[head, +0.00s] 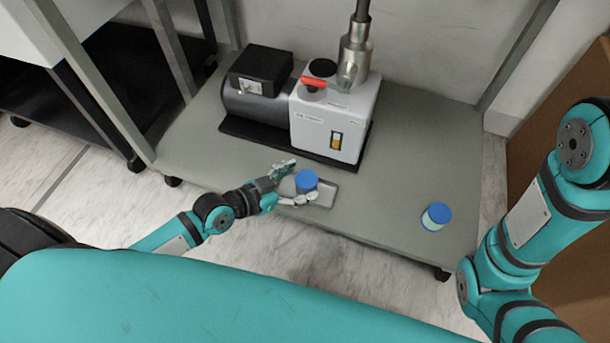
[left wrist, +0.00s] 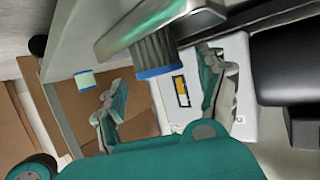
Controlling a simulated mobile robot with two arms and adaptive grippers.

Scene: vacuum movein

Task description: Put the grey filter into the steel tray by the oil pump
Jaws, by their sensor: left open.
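The grey filter is a pleated cylinder with a blue cap (head: 306,179). In the left wrist view its grey pleated side (left wrist: 155,50) shows, with the blue end towards me. It stands in the steel tray (head: 325,196), a shallow metal tray on the shelf in front of the oil pump (head: 318,122); the tray's bright rim also shows in the left wrist view (left wrist: 140,25). My left gripper (head: 303,181) is open, its fingers on either side of the filter, apparently not gripping it. Its fingers hide part of the tray. My right gripper is outside both views.
A jar with a blue lid (head: 436,216) stands to the right near the shelf's front edge. The shelf (head: 410,160) between it and the pump is clear. Frame posts rise at the shelf's back and left. A brown cardboard panel (head: 555,150) is at the right.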

